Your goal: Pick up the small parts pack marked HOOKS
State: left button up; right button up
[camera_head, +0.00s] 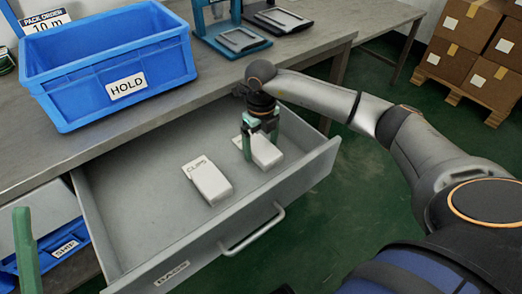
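Two white packs lie in the open grey drawer (140,215). The left pack (210,185) reads CLIPS. The right pack (266,154) is partly covered by my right gripper, and I cannot read its marking. My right gripper (260,148) points down with its green fingers on either side of this right pack. I cannot tell whether the fingers press on it or stand just clear. A green finger that looks like part of my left gripper (26,250) shows at the lower left edge; the rest of that gripper is out of view.
A blue crate marked HOLD (160,78) stands on the grey bench (120,148). The drawer has raised walls and a front handle (254,232). A blue SHIP bin (62,252) is below left. Blue equipment (213,30) stands at the back.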

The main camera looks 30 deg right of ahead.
jog(key=c, duration=1)
jog(key=shift+r, duration=0.15)
